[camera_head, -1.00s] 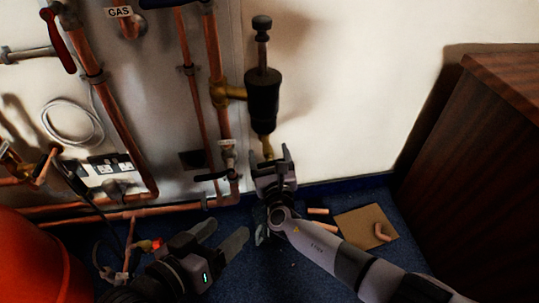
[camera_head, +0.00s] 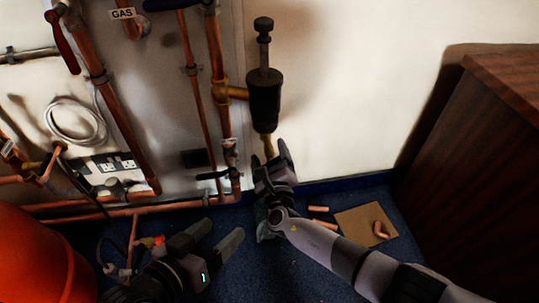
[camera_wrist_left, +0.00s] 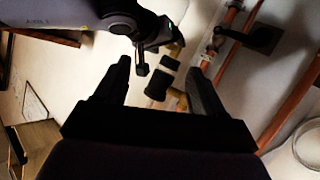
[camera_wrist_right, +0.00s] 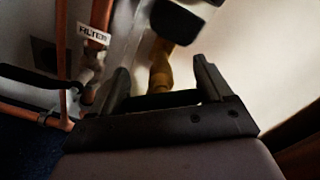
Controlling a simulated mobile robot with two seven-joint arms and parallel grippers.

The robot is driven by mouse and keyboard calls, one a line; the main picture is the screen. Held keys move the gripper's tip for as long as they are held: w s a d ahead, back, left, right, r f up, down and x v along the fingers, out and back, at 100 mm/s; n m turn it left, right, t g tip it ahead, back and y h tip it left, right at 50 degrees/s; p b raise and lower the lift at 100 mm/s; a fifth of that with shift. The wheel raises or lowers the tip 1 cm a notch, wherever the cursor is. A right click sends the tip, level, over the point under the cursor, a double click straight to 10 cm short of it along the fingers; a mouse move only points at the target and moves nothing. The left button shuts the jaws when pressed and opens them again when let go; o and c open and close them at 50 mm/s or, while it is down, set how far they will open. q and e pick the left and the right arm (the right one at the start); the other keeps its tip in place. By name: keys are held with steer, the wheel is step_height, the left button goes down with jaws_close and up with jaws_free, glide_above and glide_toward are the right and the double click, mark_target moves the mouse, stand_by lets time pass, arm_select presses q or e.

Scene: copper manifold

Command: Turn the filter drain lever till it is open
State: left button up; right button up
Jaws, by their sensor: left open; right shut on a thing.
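The black filter body (camera_head: 264,100) hangs on the wall from a brass side fitting. It also shows in the left wrist view (camera_wrist_left: 168,72). Its brass drain (camera_wrist_right: 160,72) points down between the fingers of my right gripper (camera_wrist_right: 163,84). A dark bar, apparently the drain lever (camera_wrist_right: 165,100), lies across between these fingers below the brass. My right gripper, also in the head view (camera_head: 271,160), is shut on it, though the fingers stand well apart. The lever's exact angle is hard to tell. My left gripper (camera_head: 222,232) is open and empty, low above the floor.
Left of the filter, a copper pipe (camera_head: 220,60) carries a black-handled valve (camera_head: 212,176) near a "FILTER" label (camera_wrist_right: 94,33). An orange bucket (camera_head: 35,260) stands bottom left. A wooden cabinet (camera_head: 480,160) stands right. Copper offcuts and a cardboard piece (camera_head: 355,225) lie on the floor.

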mark_target(271, 165)
steer(key=shift+f, duration=0.1)
steer(key=o, duration=1)
steer(key=shift+c, duration=0.2)
steer(key=shift+s, duration=0.2)
steer(key=s+p, duration=0.1)
steer(key=s, duration=0.1)
steer(key=s+d+p, duration=0.1)
steer(key=s+p, duration=0.1)
steer(key=s, duration=0.1)
steer(key=shift+s+d+p, duration=0.1)
steer(key=shift+s+p, duration=0.2)
arm_select(q)
steer(key=shift+s+a+r+m+y, duration=0.25)
steer(key=shift+a+y, duration=0.2)
steer(key=shift+a, duration=0.3)
steer(key=shift+s+a+r+m+y, duration=0.15)
steer(key=shift+s+a+r+y, duration=0.1)
steer(key=shift+a+y, duration=0.35)
arm_select(e)
steer(key=shift+s+d, duration=0.1)
steer(key=shift+s, duration=0.5)
arm_select(q)
steer(key=shift+a, duration=0.1)
